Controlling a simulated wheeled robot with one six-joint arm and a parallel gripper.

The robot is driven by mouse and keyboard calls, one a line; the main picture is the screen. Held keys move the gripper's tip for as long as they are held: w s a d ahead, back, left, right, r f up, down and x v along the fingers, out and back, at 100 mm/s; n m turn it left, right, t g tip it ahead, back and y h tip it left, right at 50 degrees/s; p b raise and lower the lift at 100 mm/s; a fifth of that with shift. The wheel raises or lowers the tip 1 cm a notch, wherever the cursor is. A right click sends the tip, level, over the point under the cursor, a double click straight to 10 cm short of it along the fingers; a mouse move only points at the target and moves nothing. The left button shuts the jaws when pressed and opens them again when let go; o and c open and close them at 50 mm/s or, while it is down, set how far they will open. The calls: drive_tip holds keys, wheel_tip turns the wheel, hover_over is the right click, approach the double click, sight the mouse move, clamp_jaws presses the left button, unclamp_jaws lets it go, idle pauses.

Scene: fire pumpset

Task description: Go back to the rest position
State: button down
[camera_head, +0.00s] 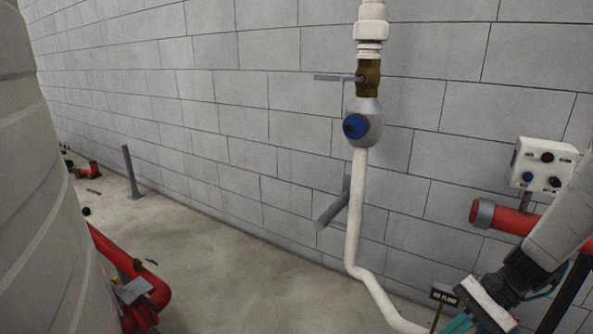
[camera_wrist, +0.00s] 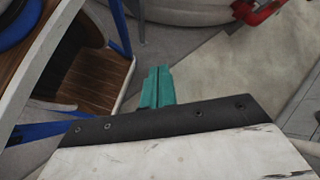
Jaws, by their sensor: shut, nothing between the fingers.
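My gripper (camera_head: 461,325) is at the lower right of the head view, where its teal fingers are cut by the bottom edge. My white arm comes down to it from the right. In the wrist view my gripper (camera_wrist: 157,86) shows its two teal fingers together with nothing between them. It points over the bare concrete floor and touches nothing that I can see.
A white pipe (camera_head: 356,215) with a blue-knobbed grey fitting (camera_head: 369,122) and brass valve (camera_head: 369,77) runs down the block wall. A control box (camera_head: 542,166) and red pipe (camera_head: 505,217) are right. A large grey tank (camera_head: 45,190) and red pipes (camera_head: 160,289) stand left.

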drive_tip(key=s+a+r+n+t+h, duration=0.1)
drive_tip(key=s+r+n+h, duration=0.3)
drive_tip(key=r, duration=0.6)
drive_tip(key=s+a+r+n+t+h, duration=0.2)
drive_tip(key=s+a+r+n+h, duration=0.1)
drive_tip(key=s+r+n+h, duration=0.2)
drive_tip(key=s+r+n, duration=0.2)
drive_tip(key=s+r, duration=0.2)
drive_tip(key=r, duration=0.1)
drive_tip(key=shift+s+t+h, duration=0.25)
drive_tip(key=shift+t+h, duration=0.05)
